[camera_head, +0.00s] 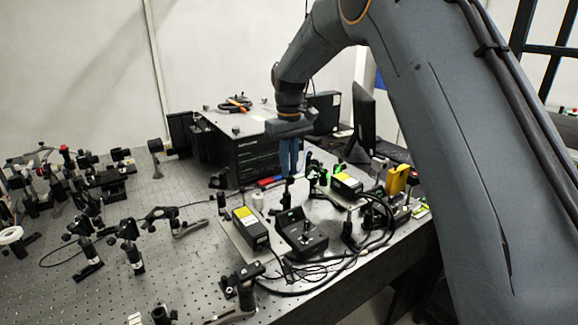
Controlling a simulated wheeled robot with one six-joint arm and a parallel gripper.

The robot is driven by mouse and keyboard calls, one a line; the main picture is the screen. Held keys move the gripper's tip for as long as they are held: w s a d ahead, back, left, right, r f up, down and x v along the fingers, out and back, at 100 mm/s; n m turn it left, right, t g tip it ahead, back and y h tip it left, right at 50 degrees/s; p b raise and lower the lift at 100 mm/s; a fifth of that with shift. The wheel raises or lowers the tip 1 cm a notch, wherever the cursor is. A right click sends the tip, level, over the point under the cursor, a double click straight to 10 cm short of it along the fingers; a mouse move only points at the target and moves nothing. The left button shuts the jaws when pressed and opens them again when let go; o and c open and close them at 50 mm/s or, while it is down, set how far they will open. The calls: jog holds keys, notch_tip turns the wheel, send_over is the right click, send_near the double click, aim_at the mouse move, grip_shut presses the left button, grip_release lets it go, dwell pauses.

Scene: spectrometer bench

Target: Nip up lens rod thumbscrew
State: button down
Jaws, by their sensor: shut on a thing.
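My gripper (290,176) points straight down over the optical bench, its blue fingers close together. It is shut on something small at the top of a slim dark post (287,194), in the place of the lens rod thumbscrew. The thumbscrew itself is hidden by the fingertips and too small to make out. A lens mount with green parts (316,178) stands just right of the fingers.
A black box-shaped instrument (252,158) stands close behind the gripper. Yellow-labelled boxes (250,226), a black control box (301,236) and loose cables lie in front. A monitor (362,122) is at right. The perforated bench (185,262) has free room at front left.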

jog(key=m, duration=0.4)
jog(key=shift+r+m, duration=0.1)
jog(key=shift+m, duration=2)
jog(key=c, duration=1.7)
grip_release()
jog(key=shift+c, duration=0.2)
notch_tip(320, 180, up, 8)
jog(key=shift+f+b, duration=0.15)
jog(key=shift+b, duration=0.9)
